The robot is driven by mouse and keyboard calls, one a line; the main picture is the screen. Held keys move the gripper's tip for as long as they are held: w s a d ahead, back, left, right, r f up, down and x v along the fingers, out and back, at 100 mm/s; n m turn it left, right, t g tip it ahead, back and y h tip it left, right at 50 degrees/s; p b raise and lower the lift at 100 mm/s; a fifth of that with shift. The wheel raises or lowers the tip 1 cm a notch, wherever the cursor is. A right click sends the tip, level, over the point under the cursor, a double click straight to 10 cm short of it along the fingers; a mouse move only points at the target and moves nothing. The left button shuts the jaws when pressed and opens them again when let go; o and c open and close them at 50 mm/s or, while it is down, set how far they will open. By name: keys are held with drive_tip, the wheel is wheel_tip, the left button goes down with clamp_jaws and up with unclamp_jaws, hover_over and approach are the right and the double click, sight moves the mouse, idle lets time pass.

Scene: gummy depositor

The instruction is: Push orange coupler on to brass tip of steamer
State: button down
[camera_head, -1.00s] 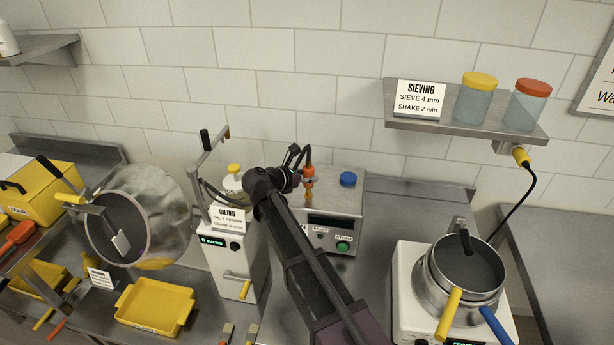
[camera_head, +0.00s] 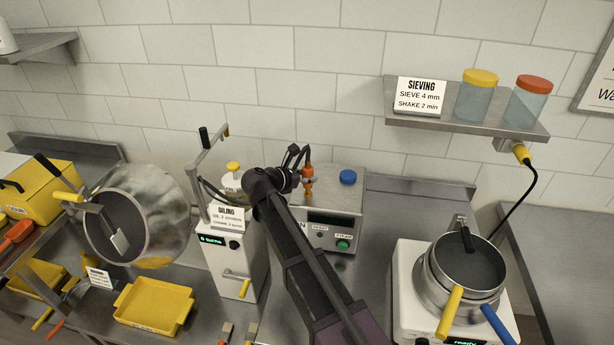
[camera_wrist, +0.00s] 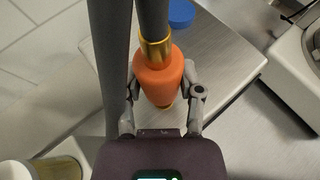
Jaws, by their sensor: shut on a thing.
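The orange coupler (camera_head: 307,171) hangs upright above the steel-topped steamer (camera_head: 340,202). In the wrist view the coupler (camera_wrist: 160,76) has a brass collar and a dark hose at its upper end. My gripper (camera_wrist: 160,88) is shut on it, one finger on each side; it also shows in the head view (camera_head: 304,172). The brass tip (camera_head: 308,189) shows just under the coupler in the head view. In the wrist view a small bit of brass (camera_wrist: 164,105) shows below the coupler. I cannot tell whether coupler and tip are seated together.
A blue cap (camera_head: 348,177) sits on the steamer, and a green button (camera_head: 343,245) is on its front. The white oiling machine (camera_head: 232,262) stands left of my arm. A pot (camera_head: 466,270) stands on a white unit at right. A shelf (camera_head: 450,122) is above.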

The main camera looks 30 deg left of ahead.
sight(307, 161)
drive_tip(key=shift+f+b, duration=1.1)
drive_tip(key=shift+f, duration=0.1)
drive_tip(key=shift+c, duration=0.8)
unclamp_jaws()
drive_tip(key=shift+r+p, duration=0.25)
drive_tip(key=shift+p, duration=0.05)
wheel_tip(307, 161, up, 9)
drive_tip(key=p, duration=0.8)
drive_tip(key=shift+f+p, duration=0.1)
drive_tip(key=shift+p, duration=0.25)
